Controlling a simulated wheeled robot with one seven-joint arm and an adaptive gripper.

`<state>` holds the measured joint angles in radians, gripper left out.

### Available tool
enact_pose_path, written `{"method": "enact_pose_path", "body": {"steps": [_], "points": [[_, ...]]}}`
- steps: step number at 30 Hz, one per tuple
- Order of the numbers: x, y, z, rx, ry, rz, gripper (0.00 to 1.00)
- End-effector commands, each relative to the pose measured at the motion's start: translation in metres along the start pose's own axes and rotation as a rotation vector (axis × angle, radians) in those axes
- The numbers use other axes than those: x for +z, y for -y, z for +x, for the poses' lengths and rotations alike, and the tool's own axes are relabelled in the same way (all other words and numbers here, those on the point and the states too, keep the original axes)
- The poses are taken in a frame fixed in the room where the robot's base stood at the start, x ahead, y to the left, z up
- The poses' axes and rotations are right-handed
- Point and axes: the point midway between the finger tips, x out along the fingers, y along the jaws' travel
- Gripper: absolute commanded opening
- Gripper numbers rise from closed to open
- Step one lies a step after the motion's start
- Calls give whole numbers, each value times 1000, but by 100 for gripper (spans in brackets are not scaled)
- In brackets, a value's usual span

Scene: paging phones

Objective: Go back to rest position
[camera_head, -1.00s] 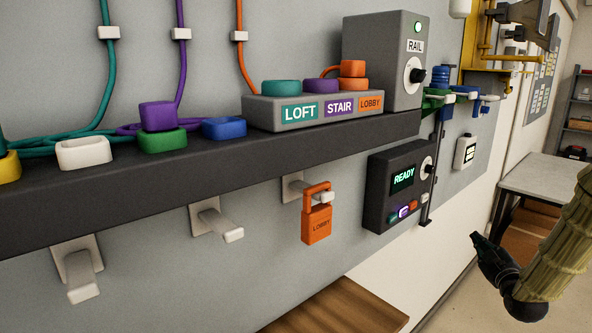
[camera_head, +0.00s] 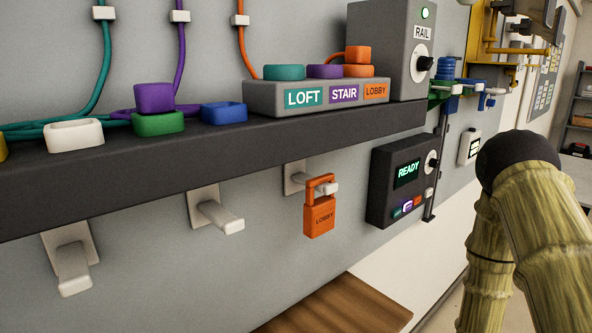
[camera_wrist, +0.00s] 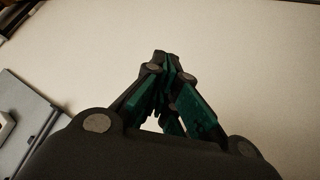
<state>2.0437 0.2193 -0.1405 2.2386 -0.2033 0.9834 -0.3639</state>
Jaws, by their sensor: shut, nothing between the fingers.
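My gripper (camera_wrist: 165,62) shows in the wrist view with its dark, green-padded fingers together at the tips and nothing between them. Behind it is a plain pale surface. In the head view my arm's bamboo-like links fill the right side, and the gripper itself is out of that view. The orange LOBBY tag (camera_head: 319,210) hangs on a white peg below the dark shelf (camera_head: 200,170), well apart from my arm.
A grey box labelled LOFT, STAIR and LOBBY (camera_head: 255,104) and a RAIL box (camera_head: 392,70) stand on the shelf. A dark READY panel (camera_head: 385,190) is on the wall left of my arm. Two empty white pegs (camera_head: 217,217) stick out. A wooden surface (camera_head: 340,305) lies below.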

Motion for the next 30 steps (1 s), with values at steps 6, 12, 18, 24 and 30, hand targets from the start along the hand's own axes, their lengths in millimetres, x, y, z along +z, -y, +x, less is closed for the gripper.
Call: {"method": "enact_pose_path", "body": {"steps": [6, 12, 18, 24, 30], "points": [[101, 82, -21, -86, 248, 118, 0], [187, 146, -62, -130, 486, 218, 0], [249, 189, -108, -143, 679, 291, 0], [267, 201, -126, -143, 743, 313, 0], [267, 201, -126, -143, 743, 313, 0]]}}
